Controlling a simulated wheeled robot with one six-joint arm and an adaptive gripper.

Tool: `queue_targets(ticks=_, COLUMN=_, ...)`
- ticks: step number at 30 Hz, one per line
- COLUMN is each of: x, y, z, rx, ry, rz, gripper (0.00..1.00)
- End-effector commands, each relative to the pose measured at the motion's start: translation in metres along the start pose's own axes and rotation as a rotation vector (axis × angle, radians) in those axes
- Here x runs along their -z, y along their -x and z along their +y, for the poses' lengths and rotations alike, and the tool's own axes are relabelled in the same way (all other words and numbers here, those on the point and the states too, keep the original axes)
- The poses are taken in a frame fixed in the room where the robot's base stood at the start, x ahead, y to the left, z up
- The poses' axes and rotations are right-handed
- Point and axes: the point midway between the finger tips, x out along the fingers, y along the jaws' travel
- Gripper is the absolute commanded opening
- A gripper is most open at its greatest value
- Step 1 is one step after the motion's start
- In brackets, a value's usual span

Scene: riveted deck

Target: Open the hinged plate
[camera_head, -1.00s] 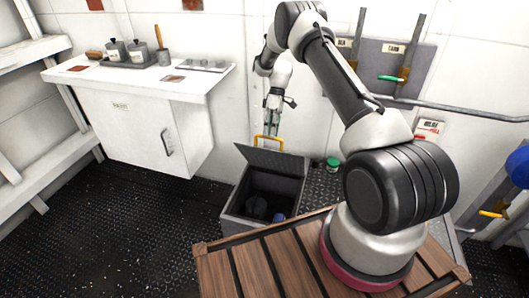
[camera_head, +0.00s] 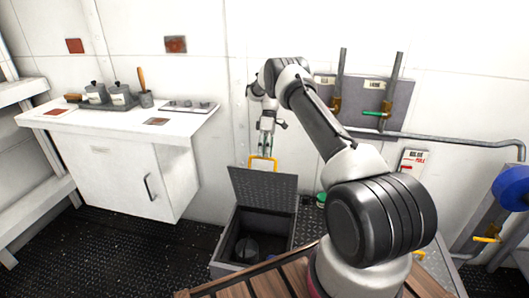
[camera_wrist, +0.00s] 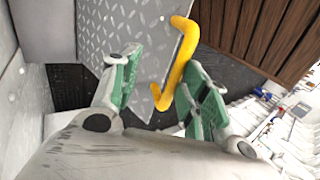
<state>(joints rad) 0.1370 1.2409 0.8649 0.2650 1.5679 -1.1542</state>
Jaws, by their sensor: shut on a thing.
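The hinged plate (camera_head: 262,190) is a grey diamond-tread lid on a floor box (camera_head: 222,250). It stands raised and steep at the back of the box, so the opening shows. A yellow handle (camera_head: 263,163) sits at its top edge. My gripper (camera_head: 265,152) reaches down to this handle and is shut on it. In the wrist view the yellow handle (camera_wrist: 186,62) lies between the green finger pads of my gripper (camera_wrist: 163,80), and the plate's tread face (camera_wrist: 125,30) shows behind.
Inside the box is a dark round thing (camera_head: 247,248). A white cabinet (camera_head: 120,180) stands to the left. A wooden slatted platform (camera_head: 270,285) is in front. A green-lidded jar (camera_head: 320,199) stands right of the box. Valve levers (camera_head: 372,113) and a pipe (camera_head: 450,138) are on the wall.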

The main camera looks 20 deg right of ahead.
Motion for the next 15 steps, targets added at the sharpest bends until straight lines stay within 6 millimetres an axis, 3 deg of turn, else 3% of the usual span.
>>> queue_targets(ticks=1, x=-0.0036, y=-0.0107, z=0.0062, rx=-0.001, ry=-0.005, rz=-0.004, gripper=0.02)
queue_targets(ticks=2, x=-0.0036, y=-0.0108, z=0.0061, rx=-0.001, ry=-0.005, rz=-0.004, gripper=0.43)
queue_targets(ticks=3, x=-0.0036, y=-0.0110, z=0.0060, rx=0.000, ry=-0.005, rz=-0.004, gripper=0.36)
queue_targets(ticks=6, x=-0.0034, y=-0.0111, z=0.0060, rx=0.000, ry=-0.005, rz=-0.004, gripper=0.46)
queue_targets(ticks=15, x=-0.0027, y=-0.0083, z=0.0050, rx=-0.003, ry=-0.005, rz=-0.003, gripper=0.44)
